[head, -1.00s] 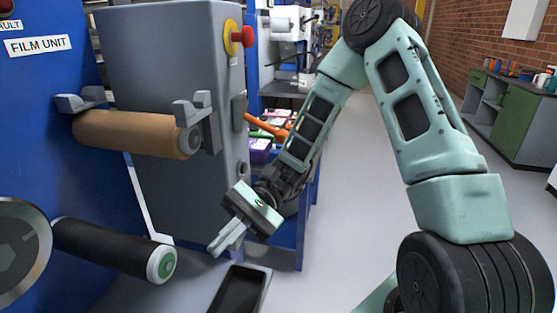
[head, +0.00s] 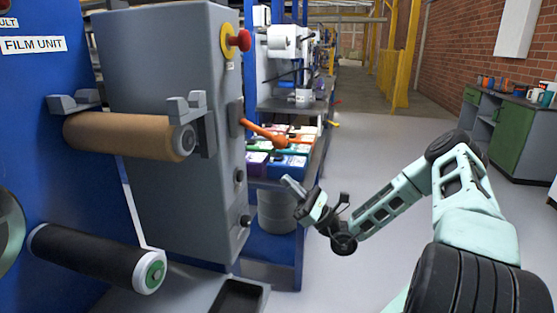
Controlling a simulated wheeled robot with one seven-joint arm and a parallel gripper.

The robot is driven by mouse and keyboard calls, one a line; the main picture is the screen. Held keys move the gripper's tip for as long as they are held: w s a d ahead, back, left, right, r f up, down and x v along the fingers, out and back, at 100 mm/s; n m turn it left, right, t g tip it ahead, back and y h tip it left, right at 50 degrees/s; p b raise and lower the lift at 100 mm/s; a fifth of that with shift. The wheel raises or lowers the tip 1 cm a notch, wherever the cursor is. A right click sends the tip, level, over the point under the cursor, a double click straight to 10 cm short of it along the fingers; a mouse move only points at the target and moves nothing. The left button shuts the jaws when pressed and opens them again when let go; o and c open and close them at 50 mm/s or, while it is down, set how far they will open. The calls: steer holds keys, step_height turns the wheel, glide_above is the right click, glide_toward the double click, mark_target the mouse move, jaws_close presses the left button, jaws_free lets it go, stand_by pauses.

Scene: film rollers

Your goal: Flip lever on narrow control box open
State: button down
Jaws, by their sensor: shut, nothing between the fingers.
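The narrow control box is the tall grey cabinet (head: 165,100) left of centre in the head view. Its narrow right face carries an orange lever (head: 265,133), which points right and slightly down from a dark mount. Above the lever is a red emergency button (head: 238,40) on a yellow disc. Below it are two dark knobs (head: 241,176). My gripper (head: 290,188) is shut and empty. It is to the right of the box and lower than the lever in the picture, apart from both.
A brown roller (head: 125,135) and a black roller (head: 95,257) stick out at the left by the blue film unit (head: 30,100). Behind the lever, a blue rack (head: 290,185) holds coloured containers. A black tray (head: 238,298) lies low in front. Open floor extends right.

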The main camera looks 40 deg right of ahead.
mark_target(266, 134)
steer(key=x, duration=1)
steer(key=shift+s+d+r+p, duration=0.25)
steer(key=shift+s+d+r, duration=0.15)
steer(key=shift+s, duration=0.45)
steer(key=shift+s+d+r+p, duration=0.25)
steer(key=shift+s+r, duration=0.3)
steer(key=shift+s, duration=0.25)
